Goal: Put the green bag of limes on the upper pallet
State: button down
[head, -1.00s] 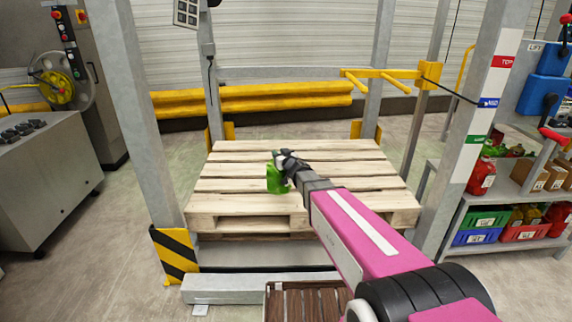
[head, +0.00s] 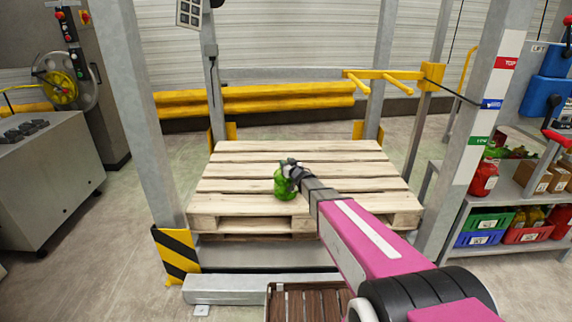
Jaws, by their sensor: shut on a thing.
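The green bag of limes (head: 285,187) is at my gripper, over the middle of the upper pallet (head: 235,171). My gripper (head: 287,170) is shut on the top of the bag, which hangs below it. The bag's bottom is at or just above the pale wooden slats; I cannot tell whether it touches. The upper pallet is otherwise bare. A darker pallet (head: 310,303) shows low at the front, partly hidden by my arm.
Grey posts stand around the upper pallet, including a front left post (head: 148,130) and a front right post (head: 470,150). Yellow prongs (head: 385,82) stick out at the back right. Shelves with crates (head: 487,222) stand at the right.

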jog(key=shift+f, duration=0.1)
jog(key=c, duration=0.8)
grip_release()
jog(key=shift+o, duration=0.2)
